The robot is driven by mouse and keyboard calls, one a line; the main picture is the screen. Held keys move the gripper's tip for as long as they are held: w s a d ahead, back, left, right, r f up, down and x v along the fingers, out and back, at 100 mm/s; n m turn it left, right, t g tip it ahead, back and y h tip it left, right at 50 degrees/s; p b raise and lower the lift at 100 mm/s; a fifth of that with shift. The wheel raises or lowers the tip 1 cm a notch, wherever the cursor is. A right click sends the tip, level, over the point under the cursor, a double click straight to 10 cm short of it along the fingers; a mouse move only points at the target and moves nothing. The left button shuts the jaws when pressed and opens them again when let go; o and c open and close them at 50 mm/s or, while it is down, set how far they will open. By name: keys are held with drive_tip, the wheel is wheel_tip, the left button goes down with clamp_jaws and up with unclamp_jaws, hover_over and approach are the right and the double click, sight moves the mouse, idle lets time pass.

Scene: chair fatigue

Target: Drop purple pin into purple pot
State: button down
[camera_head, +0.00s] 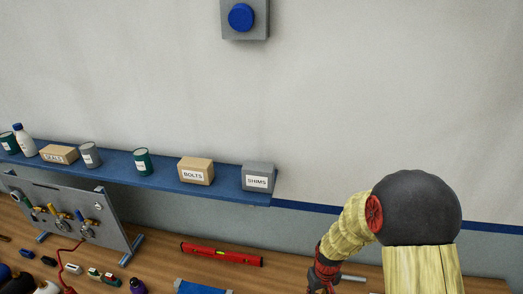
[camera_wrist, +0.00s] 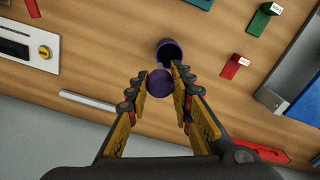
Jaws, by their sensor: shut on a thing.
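My gripper (camera_wrist: 160,82) is shut on the purple pin (camera_wrist: 159,84) in the wrist view, with a round purple end showing between the fingertips. The purple pot (camera_wrist: 171,48) is just beyond the fingertips, its dark round opening showing. The pin overlaps the near side of the pot in the picture, and I cannot tell the height between them. In the head view, my gripper (camera_head: 322,280) is at the bottom edge, partly cut off, and the pin cannot be made out there.
In the wrist view, a silver bar (camera_wrist: 88,101) lies left, with a green block (camera_wrist: 264,19) and a red block (camera_wrist: 235,66) right. In the head view, a red level (camera_head: 221,254) lies on the wooden bench below a blue shelf (camera_head: 225,187). A grey tool panel (camera_head: 75,208) stands left.

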drive_tip(key=shift+s+f+b, duration=0.1)
drive_tip(key=shift+f+b, duration=0.3)
drive_tip(key=shift+f, duration=0.55)
drive_tip(key=c, duration=1.5)
unclamp_jaws()
drive_tip(key=shift+r, duration=0.1)
wheel_tip(320, 180, up, 12)
drive_tip(key=shift+f, duration=0.1)
